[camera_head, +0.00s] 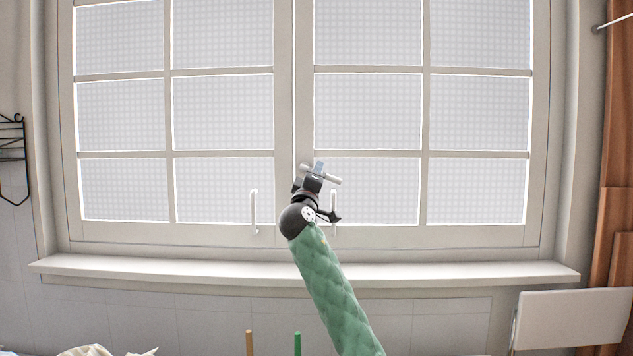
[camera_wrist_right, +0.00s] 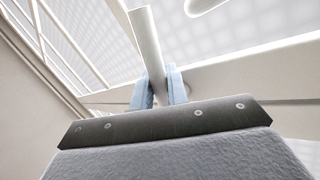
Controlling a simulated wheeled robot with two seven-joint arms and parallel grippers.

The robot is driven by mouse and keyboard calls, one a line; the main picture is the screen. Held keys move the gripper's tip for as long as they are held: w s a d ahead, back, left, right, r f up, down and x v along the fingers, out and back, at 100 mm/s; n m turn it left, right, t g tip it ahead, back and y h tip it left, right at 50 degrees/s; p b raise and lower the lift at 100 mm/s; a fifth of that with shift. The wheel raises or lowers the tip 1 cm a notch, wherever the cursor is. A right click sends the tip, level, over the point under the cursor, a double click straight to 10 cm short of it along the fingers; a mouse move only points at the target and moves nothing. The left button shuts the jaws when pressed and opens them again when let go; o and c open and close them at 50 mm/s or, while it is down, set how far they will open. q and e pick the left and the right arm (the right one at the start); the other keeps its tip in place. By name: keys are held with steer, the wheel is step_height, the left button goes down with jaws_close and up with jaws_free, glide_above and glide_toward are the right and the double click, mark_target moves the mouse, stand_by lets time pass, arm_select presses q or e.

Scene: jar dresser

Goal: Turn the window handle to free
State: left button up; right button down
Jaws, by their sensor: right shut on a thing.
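The window (camera_head: 303,120) has two white-framed sashes with several frosted panes, and both sashes look closed. The window handle (camera_head: 333,180) is a short pale bar on the middle frame, close to horizontal and sloping down to the right. My right gripper (camera_head: 318,168) is at this handle. In the right wrist view, its blue fingers (camera_wrist_right: 160,88) are shut on the handle (camera_wrist_right: 147,40), with the bar reaching up past them. The handle's base is partly hidden by the gripper. My left gripper is in no view.
Two white vertical pulls, left (camera_head: 254,212) and right (camera_head: 334,203), are low on the sashes; my arm partly covers the right one. A white sill (camera_head: 200,271) juts out below. A black wire rack (camera_head: 13,155) hangs at far left.

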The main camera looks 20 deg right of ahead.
steer(key=n, duration=0.1)
steer(key=n+t+y, duration=0.1)
steer(key=shift+r+n+y, duration=0.3)
steer(key=shift+n, duration=0.1)
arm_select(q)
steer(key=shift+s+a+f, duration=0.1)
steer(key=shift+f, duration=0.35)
arm_select(e)
steer(key=shift+n+t+y, duration=0.3)
steer(key=shift+n+t, duration=0.2)
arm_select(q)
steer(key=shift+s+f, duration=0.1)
arm_select(e)
steer(key=shift+r, duration=0.1)
steer(key=c, duration=1.7)
jaws_free()
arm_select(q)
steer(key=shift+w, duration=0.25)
arm_select(e)
steer(key=shift+n, duration=0.3)
